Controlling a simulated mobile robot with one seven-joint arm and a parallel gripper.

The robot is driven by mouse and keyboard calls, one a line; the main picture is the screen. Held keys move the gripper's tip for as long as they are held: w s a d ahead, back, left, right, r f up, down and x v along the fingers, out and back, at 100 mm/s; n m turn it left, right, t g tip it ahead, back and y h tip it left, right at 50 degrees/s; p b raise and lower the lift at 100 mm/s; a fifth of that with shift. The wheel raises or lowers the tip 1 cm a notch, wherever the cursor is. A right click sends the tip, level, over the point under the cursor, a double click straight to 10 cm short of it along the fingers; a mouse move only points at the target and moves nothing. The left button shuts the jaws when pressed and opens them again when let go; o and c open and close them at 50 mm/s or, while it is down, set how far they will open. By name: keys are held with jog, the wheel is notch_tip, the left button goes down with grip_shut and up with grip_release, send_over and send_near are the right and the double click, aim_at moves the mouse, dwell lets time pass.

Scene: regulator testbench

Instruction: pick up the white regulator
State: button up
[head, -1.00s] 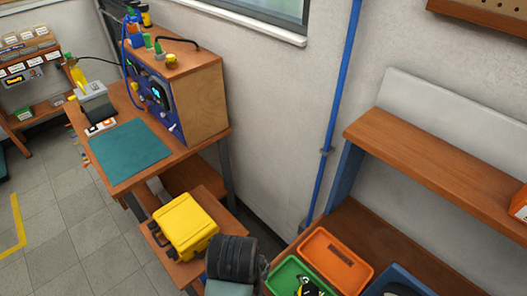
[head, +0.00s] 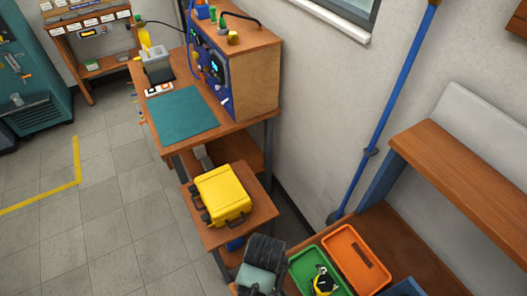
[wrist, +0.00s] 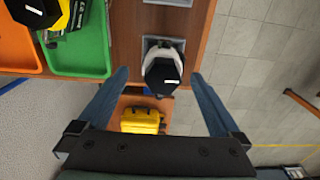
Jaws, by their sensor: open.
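A white regulator with a black cap (wrist: 163,70) stands on a grey pad on the wooden bench in the wrist view. My gripper (wrist: 160,75) is open, with one finger to the left and one to the right of the regulator in the picture. The fingers look apart from it, and I cannot tell their height relative to it. In the head view I cannot make out the regulator; a dark rounded part, likely of my arm, covers that side of the bench.
A green tray (wrist: 82,62) holding a black-and-yellow object lies beside the regulator, with an orange tray (head: 361,262) beyond it. A yellow case (head: 222,195) sits on a low shelf. A teal mat (head: 181,114) lies on the taller bench. Open floor (head: 120,235) is at left.

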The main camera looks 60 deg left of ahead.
jog(key=shift+s+f+p, duration=0.15)
jog(key=shift+f+p, duration=0.15)
jog(key=shift+f, duration=1.75)
grip_shut()
jog(key=shift+r, duration=0.1)
